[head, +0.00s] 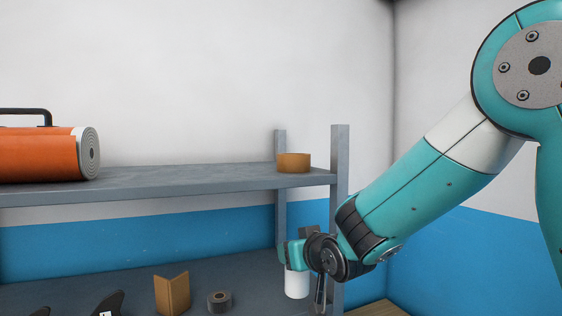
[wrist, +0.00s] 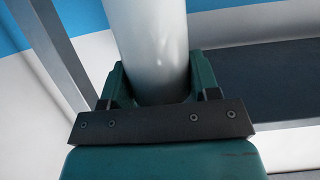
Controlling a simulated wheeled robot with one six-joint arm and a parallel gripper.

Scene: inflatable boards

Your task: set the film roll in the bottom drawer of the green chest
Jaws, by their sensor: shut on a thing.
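The film roll (head: 296,284) looks to be the white upright cylinder at the right end of the lower shelf in the head view. Its upper part is hidden by my gripper (head: 291,258). In the wrist view the pale film roll (wrist: 150,40) stands between the two green jaws of my gripper (wrist: 158,88), which are shut on it. I cannot tell whether its base touches the shelf. The green chest and its bottom drawer are not in view.
The grey upper shelf (head: 180,180) carries an orange cylindrical machine (head: 40,155) and a brown ring (head: 293,162). The lower shelf (head: 130,278) holds a brown angled piece (head: 172,294), a dark roll (head: 219,302) and black fins (head: 108,304). A grey post (head: 340,155) stands close beside my arm.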

